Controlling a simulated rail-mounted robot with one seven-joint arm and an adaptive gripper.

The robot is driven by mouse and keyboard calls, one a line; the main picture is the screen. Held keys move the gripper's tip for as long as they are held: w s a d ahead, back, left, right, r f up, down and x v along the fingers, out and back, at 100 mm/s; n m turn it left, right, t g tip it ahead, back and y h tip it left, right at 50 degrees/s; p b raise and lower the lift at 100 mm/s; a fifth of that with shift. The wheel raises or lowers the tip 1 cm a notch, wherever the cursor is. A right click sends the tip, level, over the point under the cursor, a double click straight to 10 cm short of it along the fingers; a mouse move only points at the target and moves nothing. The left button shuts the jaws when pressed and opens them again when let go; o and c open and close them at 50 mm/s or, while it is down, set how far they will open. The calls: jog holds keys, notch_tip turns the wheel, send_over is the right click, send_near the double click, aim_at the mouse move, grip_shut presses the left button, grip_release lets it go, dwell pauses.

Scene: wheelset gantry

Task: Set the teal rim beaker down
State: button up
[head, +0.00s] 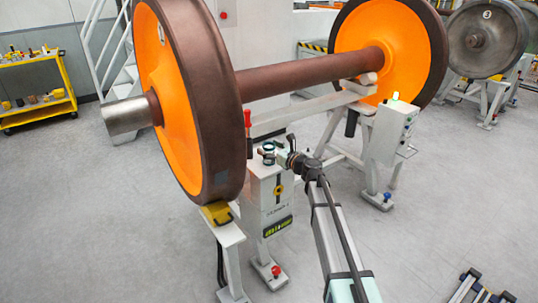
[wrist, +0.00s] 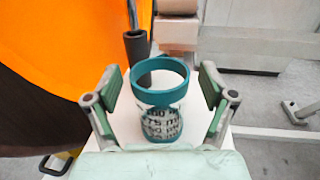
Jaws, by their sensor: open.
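The teal rim beaker (wrist: 160,82) is a clear cup with a teal band at its mouth and printed lettering lower down. It appears upright on the white top (wrist: 215,160) of a stand. In the head view the beaker (head: 268,147) is small, on the white cabinet-like stand (head: 258,190) beside the near wheel. My gripper (wrist: 160,88) is open, with one finger on each side of the beaker and a visible gap on both sides. In the head view my gripper (head: 284,154) reaches the beaker from the right.
A large orange wheel (head: 185,110) and its brown axle (head: 310,75) stand close to the left and above. A red-handled tool (head: 248,120) rises beside the beaker; a dark upright cylinder (wrist: 136,48) shows behind it. A control box (head: 393,130) stands to the right.

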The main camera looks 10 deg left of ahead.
jog(key=c, duration=1.2)
jog(key=shift+o, duration=0.2)
jog(key=shift+r, duration=0.1)
